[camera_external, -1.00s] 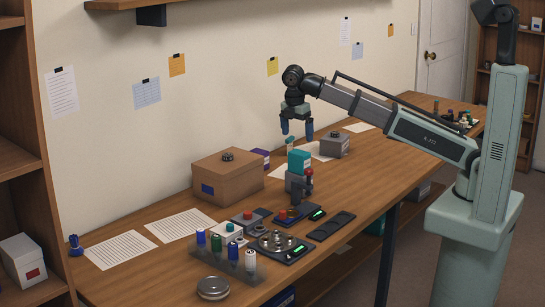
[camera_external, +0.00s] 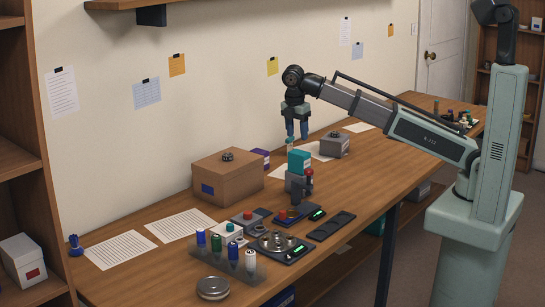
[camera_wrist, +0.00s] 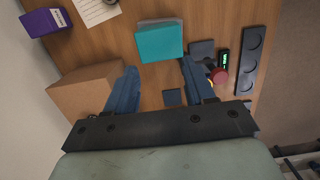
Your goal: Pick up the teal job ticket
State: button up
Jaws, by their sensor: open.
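The teal job ticket (camera_external: 299,161) stands upright on a grey holder (camera_external: 297,183) in the middle of the bench. In the wrist view the ticket (camera_wrist: 160,42) is a teal rectangle just beyond the fingertips, in line with the gap between them. My gripper (camera_external: 297,134) points down with its blue fingers apart, above the ticket in the external picture. In the wrist view my gripper (camera_wrist: 158,66) shows nothing held between the fingers. Whether the fingertips are directly over the ticket or slightly behind it is hard to tell.
A cardboard box (camera_external: 228,178) stands to the left, with a purple box (camera_external: 260,158) behind it. A grey box (camera_external: 335,145) is to the right. Bottles, scales and trays fill the front.

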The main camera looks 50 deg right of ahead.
jog(key=w+d+f+m, duration=0.1)
jog(key=w+d, duration=0.2)
jog(key=d, duration=0.3)
jog(key=w+d+f+m+g, duration=0.1)
jog(key=w+d, duration=0.1)
jog(key=d, duration=0.3)
jog(key=w+d+f+m, duration=0.1)
jog(key=w+d, duration=0.2)
jog(key=d, duration=0.3)
jog(key=n+t+y, duration=0.1)
jog(key=n, duration=0.5)
send_over(290, 146)
jog(key=d, duration=0.1)
notch_tip(290, 146, down, 4)
notch_tip(290, 146, down, 14)
jog(key=shift+w+a+r, duration=0.15)
jog(key=shift+r, duration=0.1)
grip_shut()
